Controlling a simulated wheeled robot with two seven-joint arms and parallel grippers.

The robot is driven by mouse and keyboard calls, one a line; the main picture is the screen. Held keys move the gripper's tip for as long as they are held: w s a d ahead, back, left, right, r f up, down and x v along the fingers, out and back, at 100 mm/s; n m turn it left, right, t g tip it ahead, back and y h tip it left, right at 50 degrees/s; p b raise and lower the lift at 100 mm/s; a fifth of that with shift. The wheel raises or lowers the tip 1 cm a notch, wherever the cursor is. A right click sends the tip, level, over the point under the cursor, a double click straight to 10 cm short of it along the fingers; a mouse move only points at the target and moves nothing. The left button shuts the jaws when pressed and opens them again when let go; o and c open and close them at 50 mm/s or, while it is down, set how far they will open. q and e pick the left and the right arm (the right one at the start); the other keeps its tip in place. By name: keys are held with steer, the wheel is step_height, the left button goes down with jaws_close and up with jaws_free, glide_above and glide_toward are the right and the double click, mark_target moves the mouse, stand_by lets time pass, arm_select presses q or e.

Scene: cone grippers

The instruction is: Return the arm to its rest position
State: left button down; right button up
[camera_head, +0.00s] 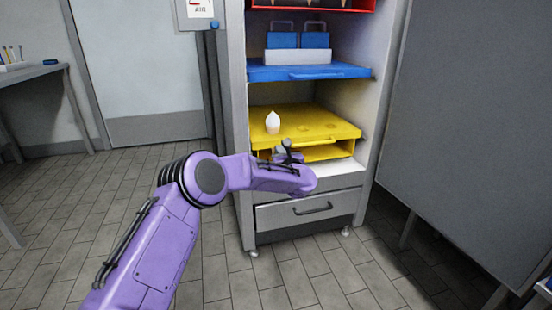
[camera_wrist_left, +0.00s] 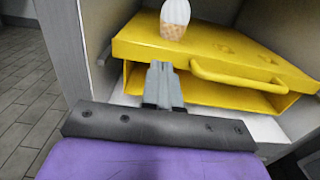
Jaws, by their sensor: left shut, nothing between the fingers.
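My left arm comes in from the lower left in the head view. Its gripper (camera_head: 286,149) is in front of the yellow shelf unit (camera_head: 322,120) in the cabinet. In the left wrist view the fingers of the gripper (camera_wrist_left: 162,72) are together with nothing between them, just in front of the yellow unit (camera_wrist_left: 228,65). A white-topped cone (camera_head: 272,122) stands upright on the left part of the yellow unit. It also shows in the left wrist view (camera_wrist_left: 174,18), beyond the fingertips and apart from them. My right gripper is not in view.
Above is a blue shelf (camera_head: 310,72) with a white holder (camera_head: 298,56) and blue items. The cabinet's side walls stand close on both sides of the yellow unit. A drawer (camera_head: 308,209) is below. Open tiled floor lies in front, and a grey panel (camera_head: 480,120) stands at right.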

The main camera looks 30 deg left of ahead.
arm_select(q)
steer(key=s+d+f+m+h, duration=0.3)
steer(key=s+d+f+m, duration=0.25)
steer(key=f+m, duration=0.3)
steer(key=s+d+f+m+h+p, duration=0.1)
steer(key=s+d+f+m+h, duration=0.1)
steer(key=s+d+f+m, duration=0.6)
steer(key=s+d+f+m+h, duration=0.25)
steer(key=s+f+m, duration=0.35)
steer(key=m, duration=0.5)
steer(key=s+a+f+m+g+h, duration=0.1)
steer(key=s+f+m+g, duration=0.3)
steer(key=s, duration=0.7)
steer(key=s+f+m+g+h, duration=0.15)
steer(key=s+f+m, duration=0.3)
steer(key=s, duration=0.75)
steer(key=s+a+f+m+g, duration=0.1)
steer(key=s+f+m+g, duration=0.3)
steer(key=s, duration=0.7)
step_height(320, 180, up, 31)
steer(key=p, duration=3.2)
steer(key=shift+w+d+r+n+t+p, duration=0.15)
steer(key=shift+w+n+t+p, duration=0.15)
steer(key=shift+w+n+t, duration=0.15)
